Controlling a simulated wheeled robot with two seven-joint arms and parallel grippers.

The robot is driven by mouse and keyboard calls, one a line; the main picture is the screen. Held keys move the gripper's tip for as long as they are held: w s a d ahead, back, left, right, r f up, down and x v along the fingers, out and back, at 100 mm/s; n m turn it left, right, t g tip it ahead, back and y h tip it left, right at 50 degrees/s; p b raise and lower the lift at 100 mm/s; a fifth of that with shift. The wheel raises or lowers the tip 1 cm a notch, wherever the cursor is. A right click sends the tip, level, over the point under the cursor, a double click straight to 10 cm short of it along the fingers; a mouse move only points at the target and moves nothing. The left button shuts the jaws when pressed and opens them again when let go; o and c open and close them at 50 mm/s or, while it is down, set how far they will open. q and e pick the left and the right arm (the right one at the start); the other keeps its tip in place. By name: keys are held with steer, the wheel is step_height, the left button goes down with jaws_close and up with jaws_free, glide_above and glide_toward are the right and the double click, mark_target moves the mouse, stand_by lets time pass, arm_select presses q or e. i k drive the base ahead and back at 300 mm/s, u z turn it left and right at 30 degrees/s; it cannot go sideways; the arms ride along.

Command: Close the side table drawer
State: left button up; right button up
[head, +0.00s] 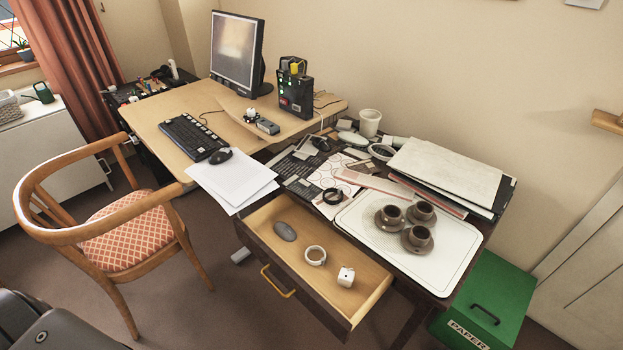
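The side table (463,278) is dark and stands right of the wooden desk. Its drawer (372,293) is pulled out toward the front left and has a light wooden inside. A brass-coloured handle (278,282) is on its front panel. Neither of my grippers shows in the head view.
A wooden armchair (128,237) stands left of the drawer. A green paper bin (490,297) is at the right of the table. A white tray (432,277) with brown cups, papers and folders covers the tabletop. Open floor lies between chair and drawer.

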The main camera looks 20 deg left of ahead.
mark_target(340, 309)
steer(key=u, duration=0.9)
steer(key=k, duration=0.5)
steer(key=u, duration=0.3)
steer(key=i, duration=1.05)
steer(key=z, duration=0.7)
